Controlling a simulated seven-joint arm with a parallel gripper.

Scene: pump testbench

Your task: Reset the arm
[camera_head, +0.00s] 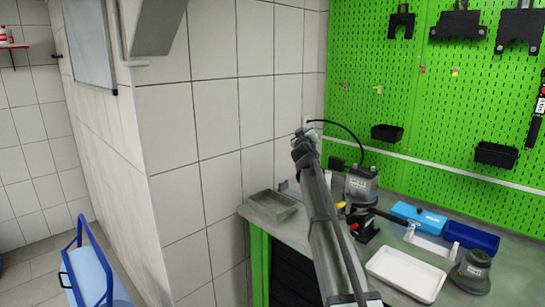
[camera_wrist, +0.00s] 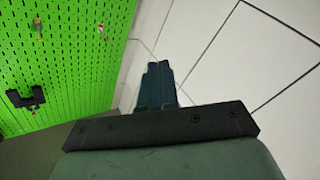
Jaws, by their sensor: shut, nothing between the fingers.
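My arm rises from the bottom of the head view, over the workbench (camera_head: 235,212), toward the tiled wall. My gripper (camera_wrist: 158,68) shows in the wrist view with its dark fingers together and nothing held. It points at the white tiles, with the green pegboard (camera_wrist: 70,50) to the left. In the head view the arm's far end is above the bench, near the corner of the wall and the pegboard, and the fingers are too small to make out.
A grey pump (camera_head: 361,187) with a black cable stands just right of my arm. A grey tray (camera_head: 272,206) lies left of it. A white tray (camera_head: 405,273), blue box (camera_head: 418,217), blue tray (camera_head: 470,237) and second pump (camera_head: 472,271) are at right. Black holders hang on the pegboard.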

